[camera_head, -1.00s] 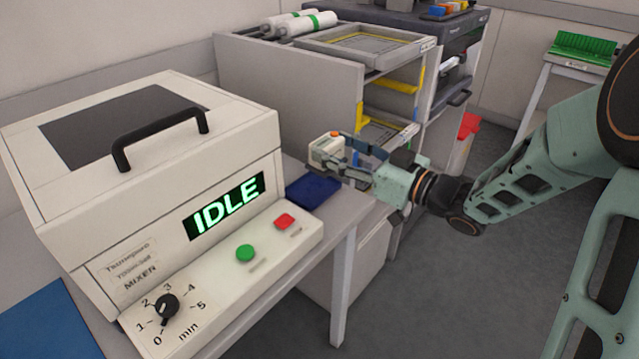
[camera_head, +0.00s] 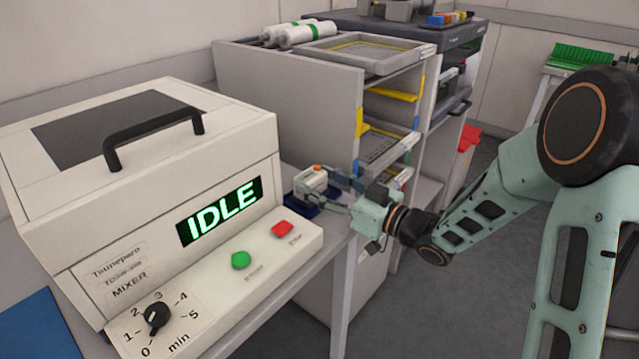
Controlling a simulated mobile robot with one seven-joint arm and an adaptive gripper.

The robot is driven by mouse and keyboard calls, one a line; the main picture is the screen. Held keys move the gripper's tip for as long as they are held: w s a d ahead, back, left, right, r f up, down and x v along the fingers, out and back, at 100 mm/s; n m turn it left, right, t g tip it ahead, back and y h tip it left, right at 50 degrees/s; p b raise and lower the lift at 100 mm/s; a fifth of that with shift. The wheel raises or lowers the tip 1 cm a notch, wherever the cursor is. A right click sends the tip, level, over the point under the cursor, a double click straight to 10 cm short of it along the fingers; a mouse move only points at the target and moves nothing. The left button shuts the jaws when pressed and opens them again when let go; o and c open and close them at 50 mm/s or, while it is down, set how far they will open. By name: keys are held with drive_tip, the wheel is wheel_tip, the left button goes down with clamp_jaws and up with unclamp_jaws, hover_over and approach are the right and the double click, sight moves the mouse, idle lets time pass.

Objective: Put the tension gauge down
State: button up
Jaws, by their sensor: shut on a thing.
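The tension gauge (camera_head: 311,181) is a small pale box with an orange button on top. My gripper (camera_head: 322,190) is shut on it, reaching in from the right. The gauge is over or on a dark blue mat (camera_head: 296,201) on the table beside the mixer. The gripper fingers hide part of the gauge and mat, and I cannot tell whether the gauge touches the mat.
A mixer (camera_head: 150,190) with an IDLE display stands close on the left. A grey rack (camera_head: 290,95) with screen frames and white rolls (camera_head: 310,32) is behind the mat. A blue mat (camera_head: 35,325) lies at the front left. Open floor is at the right.

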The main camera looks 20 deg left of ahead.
drive_tip(key=shift+f, duration=0.15)
drive_tip(key=o, duration=1.7)
drive_tip(key=shift+r, duration=0.3)
drive_tip(key=p+v, duration=0.2)
drive_tip(key=v, duration=1)
drive_tip(key=shift+f, duration=0.15)
